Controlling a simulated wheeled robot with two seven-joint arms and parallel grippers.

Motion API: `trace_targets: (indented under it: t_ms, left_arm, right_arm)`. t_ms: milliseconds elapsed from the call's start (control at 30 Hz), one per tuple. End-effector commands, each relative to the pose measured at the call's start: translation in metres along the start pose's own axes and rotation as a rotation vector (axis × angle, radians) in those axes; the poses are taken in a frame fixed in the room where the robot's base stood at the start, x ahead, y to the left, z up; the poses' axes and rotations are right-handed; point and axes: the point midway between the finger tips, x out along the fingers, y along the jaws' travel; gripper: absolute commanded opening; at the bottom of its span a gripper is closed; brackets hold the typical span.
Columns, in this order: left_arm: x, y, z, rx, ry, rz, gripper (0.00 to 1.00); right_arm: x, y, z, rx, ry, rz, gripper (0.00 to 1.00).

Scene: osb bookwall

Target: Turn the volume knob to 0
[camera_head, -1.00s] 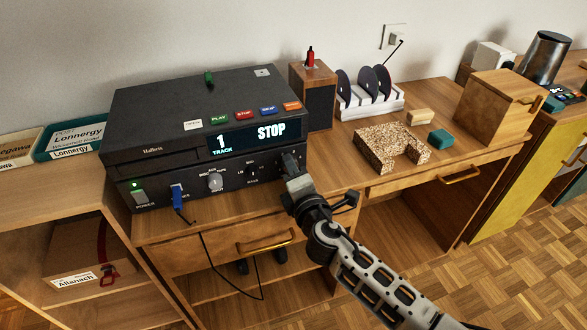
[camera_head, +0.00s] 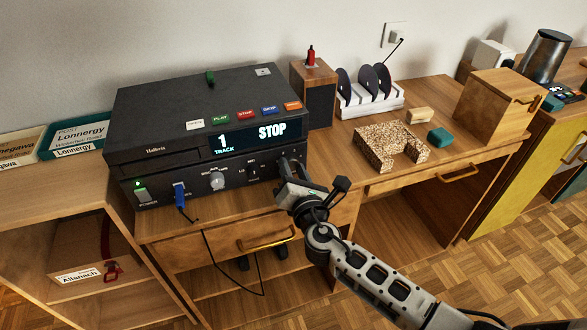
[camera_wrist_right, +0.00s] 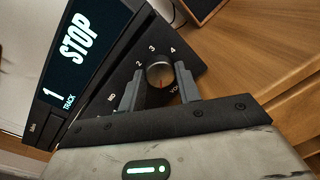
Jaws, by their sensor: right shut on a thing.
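The black player (camera_head: 165,128) stands on the wooden desk, its display reading 1 TRACK and STOP. In the head view the gripper hides the knob. My left gripper is not in view.
A silver knob (camera_head: 216,180) and a blue plug (camera_head: 180,195) with a cable are farther left on the panel. A wooden speaker (camera_head: 314,95) stands right of the player. A speckled U-shaped block (camera_head: 372,153) and a teal block (camera_head: 440,138) lie on the desk.

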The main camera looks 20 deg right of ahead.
Motion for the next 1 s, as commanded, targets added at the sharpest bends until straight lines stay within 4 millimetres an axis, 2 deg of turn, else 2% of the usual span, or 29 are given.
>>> trace_targets:
  t_ms: [500, 533, 600, 867, 1000]
  left_arm:
    - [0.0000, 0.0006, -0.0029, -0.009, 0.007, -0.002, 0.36]
    - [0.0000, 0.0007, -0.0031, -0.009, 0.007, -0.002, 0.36]
    - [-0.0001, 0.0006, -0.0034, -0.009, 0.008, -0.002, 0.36]
    - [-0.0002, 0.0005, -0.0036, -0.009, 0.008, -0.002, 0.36]
    - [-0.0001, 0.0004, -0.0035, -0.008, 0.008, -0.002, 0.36]
  right_arm:
    - [-0.0003, -0.0007, -0.0007, -0.023, 0.000, -0.001, 0.10]
    - [-0.0003, -0.0007, -0.0007, -0.023, 0.000, -0.001, 0.36]
    - [-0.0003, -0.0007, -0.0007, -0.023, 0.000, -0.001, 0.55]
    - [-0.0003, -0.0003, -0.0004, -0.020, -0.001, 0.000, 0.55]
    - [-0.0080, -0.0006, -0.0012, -0.020, 0.001, 0.000, 0.55]
